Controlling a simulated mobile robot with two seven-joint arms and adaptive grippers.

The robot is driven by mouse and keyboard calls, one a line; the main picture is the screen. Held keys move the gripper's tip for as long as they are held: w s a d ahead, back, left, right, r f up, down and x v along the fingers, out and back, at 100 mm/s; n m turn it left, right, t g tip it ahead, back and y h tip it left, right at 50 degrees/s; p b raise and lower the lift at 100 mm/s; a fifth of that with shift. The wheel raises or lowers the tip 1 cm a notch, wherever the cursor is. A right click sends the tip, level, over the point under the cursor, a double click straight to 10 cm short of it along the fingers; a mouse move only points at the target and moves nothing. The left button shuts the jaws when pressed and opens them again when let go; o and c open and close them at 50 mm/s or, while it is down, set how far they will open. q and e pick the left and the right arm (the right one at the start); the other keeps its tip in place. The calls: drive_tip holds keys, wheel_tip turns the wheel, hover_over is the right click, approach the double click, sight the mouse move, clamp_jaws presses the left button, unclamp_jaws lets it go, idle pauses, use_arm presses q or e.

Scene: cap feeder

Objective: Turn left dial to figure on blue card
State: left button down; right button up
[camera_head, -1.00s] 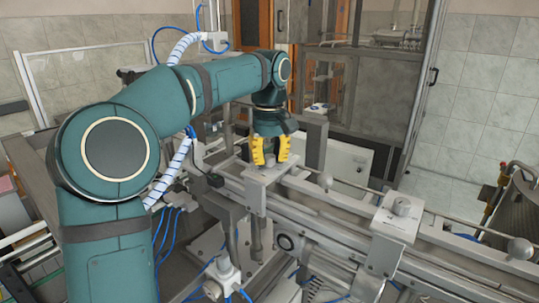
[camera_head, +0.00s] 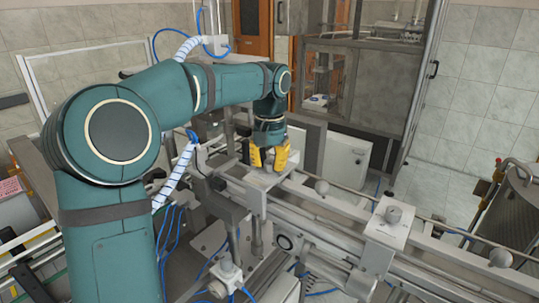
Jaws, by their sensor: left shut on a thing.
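My left gripper (camera_head: 268,160) has yellow fingers and points down over the left plate (camera_head: 258,182), a light metal block on the machine rail. It is shut on the left dial, which the fingers hide almost wholly, so its pointer and figures cannot be read. A second, right dial (camera_head: 394,214) is a small grey knob on a similar light plate (camera_head: 384,233) further right along the rail; nothing touches it. I cannot make out a blue card. My right gripper is not in view.
A metal rail with round knobs (camera_head: 321,187) runs from the middle to the lower right. A pale cabinet (camera_head: 345,163) stands behind the left plate. A glazed frame rises behind. Blue hoses hang at the lower left.

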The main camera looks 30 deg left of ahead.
use_arm(q)
drive_tip(key=m, duration=0.3)
drive_tip(key=shift+m, duration=0.4)
drive_tip(key=m, duration=0.3)
drive_tip(key=shift+d+m, duration=0.1)
drive_tip(key=shift+m, duration=0.2)
drive_tip(key=m, duration=0.3)
drive_tip(key=shift+m, duration=2.2)
drive_tip(key=shift+d, duration=0.1)
drive_tip(key=c, duration=0.7)
unclamp_jaws()
